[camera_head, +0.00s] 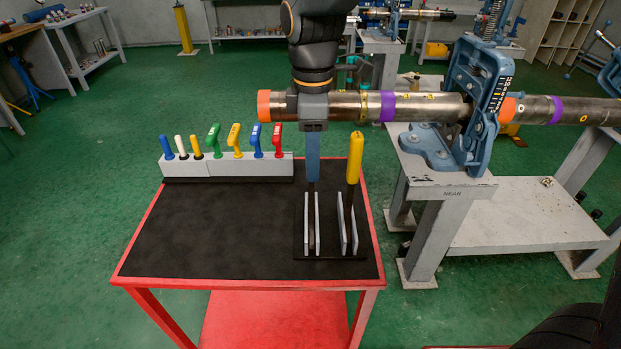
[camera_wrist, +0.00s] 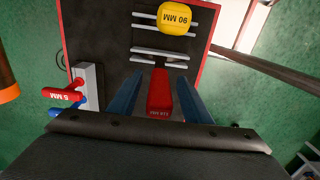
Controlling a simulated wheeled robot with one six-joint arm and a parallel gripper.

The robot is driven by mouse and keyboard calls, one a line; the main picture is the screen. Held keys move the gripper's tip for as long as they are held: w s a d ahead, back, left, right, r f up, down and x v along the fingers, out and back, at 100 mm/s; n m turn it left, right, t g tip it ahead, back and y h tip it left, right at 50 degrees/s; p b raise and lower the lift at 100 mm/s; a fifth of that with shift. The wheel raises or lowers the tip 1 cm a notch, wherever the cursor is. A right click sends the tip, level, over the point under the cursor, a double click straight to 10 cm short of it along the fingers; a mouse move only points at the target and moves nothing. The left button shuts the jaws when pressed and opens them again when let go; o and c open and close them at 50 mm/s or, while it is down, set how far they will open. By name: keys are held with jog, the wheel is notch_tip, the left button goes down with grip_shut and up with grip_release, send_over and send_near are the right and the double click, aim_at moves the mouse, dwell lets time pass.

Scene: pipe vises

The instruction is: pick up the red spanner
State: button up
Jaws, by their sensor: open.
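The red spanner (camera_wrist: 160,97) shows as a red handle with lettering in the wrist view, in line with one pair of upright plates of the rack. My gripper (camera_wrist: 159,82) is open, with one blue finger on each side of the red handle. I cannot tell whether either finger touches it. In the head view my gripper (camera_head: 313,178) points down over the left slot of the rack and hides the red handle. A dark shank stands between the plates below the fingers.
A yellow-handled spanner (camera_head: 355,158) stands in the right slot of the rack (camera_head: 330,254). A grey block (camera_head: 228,168) holds several coloured tools at the table's back left. The pipe (camera_head: 345,105) passes close to my wrist. The black tabletop (camera_head: 220,230) is clear at left.

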grip_shut()
jog(key=shift+r, duration=0.1)
notch_tip(320, 180, up, 10)
jog(key=shift+f+b, duration=0.1)
jog(key=shift+b, duration=0.8)
